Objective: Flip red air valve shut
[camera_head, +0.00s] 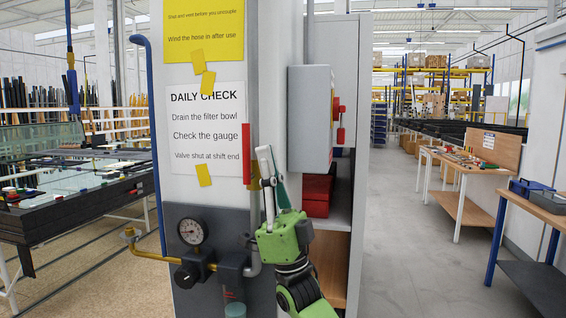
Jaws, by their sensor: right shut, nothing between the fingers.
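The red air valve lever (247,153) stands upright, along the line of the grey pipe, on the narrow face of the white column. A brass-coloured valve body shows at its lower end, partly hidden by my gripper. My right gripper (267,162), green with pale fingers, points up just right of the lever's lower part. Its fingers are shut and empty. I cannot tell whether they touch the lever. My left gripper is not in view.
A grey box (310,120) with a red rotary handle (338,113) juts out right of my gripper. A pressure gauge (192,231) and regulator (194,268) sit lower left. An open cabinet holds a red case (317,193). The aisle floor (405,245) at right is clear.

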